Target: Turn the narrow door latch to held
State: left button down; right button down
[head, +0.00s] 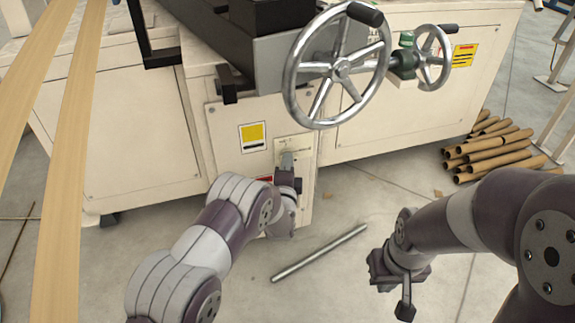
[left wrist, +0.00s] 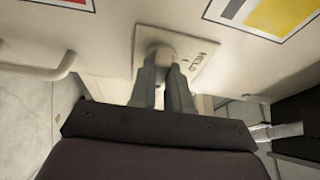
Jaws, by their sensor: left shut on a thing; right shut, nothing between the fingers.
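My left gripper (head: 287,172) is at the front of the cream machine, at a small latch plate (head: 308,150) on its narrow door panel (head: 228,140). In the left wrist view its fingers (left wrist: 173,85) are shut on the latch knob (left wrist: 162,52), which sits on the plate (left wrist: 190,50). The word HELD is printed on the plate to the right of the knob. The fingers hide part of the knob, so its exact angle is hard to tell. My right gripper (head: 404,298) is shut and empty over the floor, apart from the machine.
A large spoked handwheel (head: 342,68) juts out above the plate, with a smaller wheel (head: 433,58) to its right. A metal rod (head: 320,252) lies on the floor between my arms. Cardboard tubes (head: 485,150) are piled at the right. A door handle (left wrist: 50,70) shows in the left wrist view.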

pick_arm(q)
jog(key=shift+w+d+f+n+t+y+b, duration=0.15)
jog(key=shift+n+t+y+b, duration=0.4)
jog(key=shift+n+y+b, duration=2.05)
jog(key=shift+s+d+f+n+t+y+b, duration=0.15)
jog(key=shift+n+t+b, duration=0.5)
jog(key=shift+n, duration=4)
jog(key=shift+w+d+f+n+t+y+b, duration=0.15)
jog(key=shift+f+n+t+y+b, duration=0.2)
jog(key=shift+n+y+b, duration=2.3)
jog(key=n+h+p, duration=0.1)
jog(key=n+h, duration=0.1)
jog(key=shift+r+h, duration=0.15)
jog(key=shift+h, duration=0.15)
jog(key=c, duration=1.1)
grip_release()
jog(key=p+v, duration=0.6)
jog(key=v, duration=0.6)
jog(key=shift+s+d, duration=0.1)
jog(key=shift+s, duration=0.2)
